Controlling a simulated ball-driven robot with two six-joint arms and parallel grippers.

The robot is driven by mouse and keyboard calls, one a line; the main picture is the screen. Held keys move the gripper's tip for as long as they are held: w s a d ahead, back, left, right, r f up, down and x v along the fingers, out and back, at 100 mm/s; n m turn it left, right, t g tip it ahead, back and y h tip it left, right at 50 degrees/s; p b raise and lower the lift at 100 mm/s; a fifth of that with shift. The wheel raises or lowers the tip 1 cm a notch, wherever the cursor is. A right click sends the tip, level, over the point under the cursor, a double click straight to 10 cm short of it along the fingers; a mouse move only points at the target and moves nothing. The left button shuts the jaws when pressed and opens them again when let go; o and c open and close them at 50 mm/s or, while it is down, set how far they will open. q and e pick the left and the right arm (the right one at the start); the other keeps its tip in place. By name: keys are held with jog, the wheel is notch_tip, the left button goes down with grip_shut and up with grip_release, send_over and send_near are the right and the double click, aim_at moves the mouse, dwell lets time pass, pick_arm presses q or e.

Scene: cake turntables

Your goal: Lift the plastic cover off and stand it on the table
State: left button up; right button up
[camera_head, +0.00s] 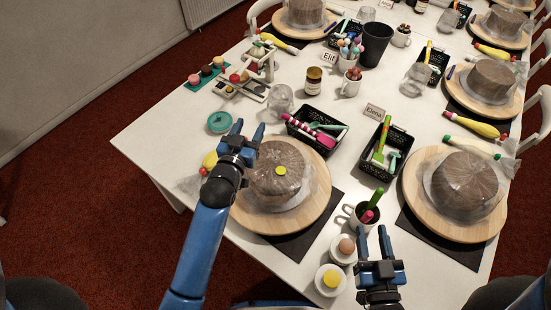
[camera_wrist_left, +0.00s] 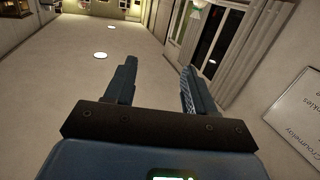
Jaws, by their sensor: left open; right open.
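A brown cake (camera_head: 283,160) stands on a round wooden turntable (camera_head: 309,210) near the table's front edge. Clear, crinkled plastic (camera_head: 262,197) lies over and around the cake, and a small yellow disc (camera_head: 281,170) shows on its top. My left gripper (camera_head: 248,128) is open and empty, behind and to the left of the cake. My left forearm hides the turntable's left side. In the left wrist view the open jaws (camera_wrist_left: 158,70) have only room background between them. My right gripper (camera_head: 373,237) is open and empty near the front edge, right of this turntable.
A second plastic-covered cake (camera_head: 465,183) stands on a turntable at the right.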

pick_arm(q)
jog(key=w+d+r+g+p, duration=0.2)
jog(key=w+d+r+g, duration=0.15)
jog(key=w+d, duration=0.25)
jog(key=g+y+p, duration=0.3)
jog(key=g+y, duration=0.1)
jog(key=g, duration=0.7)
send_over(275, 155)
jog(key=s+x, duration=0.1)
jog(key=x, duration=0.2)
jog(key=shift+g+y, duration=0.25)
jog(key=shift+y, duration=0.05)
notch_tip(275, 155, down, 5)
jog(key=shift+a+r, duration=0.1)
jog(key=shift+r, duration=0.1)
jog(key=shift+w+f, duration=0.15)
jog(key=shift+f, duration=0.45)
jog(key=shift+f+p, duration=1.2)
jog(key=shift+f, duration=0.75)
jog(key=shift+w+f, duration=0.1)
jog(key=shift+f, duration=0.65)
pick_arm(e)
notch_tip(275, 155, up, 9)
jog(key=shift+f, duration=0.1)
